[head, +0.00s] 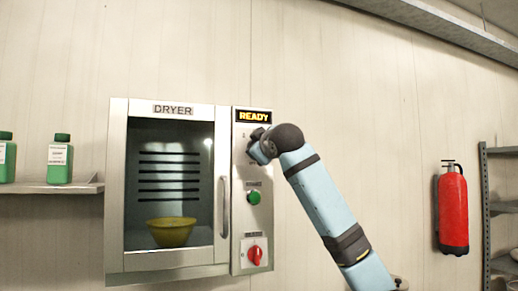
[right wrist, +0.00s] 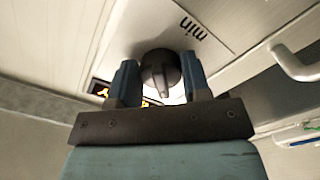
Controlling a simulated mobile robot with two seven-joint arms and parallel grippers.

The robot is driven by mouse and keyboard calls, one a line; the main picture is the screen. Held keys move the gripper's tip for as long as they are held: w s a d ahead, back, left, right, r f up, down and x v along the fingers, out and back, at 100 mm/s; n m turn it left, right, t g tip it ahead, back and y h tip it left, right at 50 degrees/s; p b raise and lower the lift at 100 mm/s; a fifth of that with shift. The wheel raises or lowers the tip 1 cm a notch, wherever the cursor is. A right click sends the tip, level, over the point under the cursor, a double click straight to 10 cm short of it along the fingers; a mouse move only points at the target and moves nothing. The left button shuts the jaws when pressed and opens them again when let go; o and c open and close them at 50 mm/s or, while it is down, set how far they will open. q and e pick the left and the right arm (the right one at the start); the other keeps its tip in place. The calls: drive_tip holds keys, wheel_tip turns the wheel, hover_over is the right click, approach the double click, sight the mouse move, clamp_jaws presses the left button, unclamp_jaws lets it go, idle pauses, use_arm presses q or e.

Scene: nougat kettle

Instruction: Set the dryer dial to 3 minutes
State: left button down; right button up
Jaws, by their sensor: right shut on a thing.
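The dryer (head: 118,190) hangs on the wall in the head view, its door closed and a yellow bowl (head: 172,232) inside behind the glass. Its display (head: 253,116) reads READY. The dial is hidden in the head view behind my right gripper (head: 258,150), which is at the upper part of the control panel. In the right wrist view the dark round dial (right wrist: 160,72) sits between the two fingers of my right gripper (right wrist: 160,85), which is shut on it. A "min" label shows beside the dial; the number it points to cannot be read. My left gripper is not in view.
Below the dial are a green button (head: 254,197) and a red knob (head: 255,254) on the panel. The door handle (head: 224,206) is just left of the panel. Green bottles (head: 60,160) stand on a shelf at left; a fire extinguisher (head: 453,210) hangs at right.

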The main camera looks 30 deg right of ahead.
drive_tip(key=o, duration=0.9)
drive_tip(key=shift+b+v, duration=2.35)
drive_tip(key=shift+v, duration=4.6)
drive_tip(key=shift+a+r, duration=0.1)
drive_tip(key=shift+w, duration=0.1)
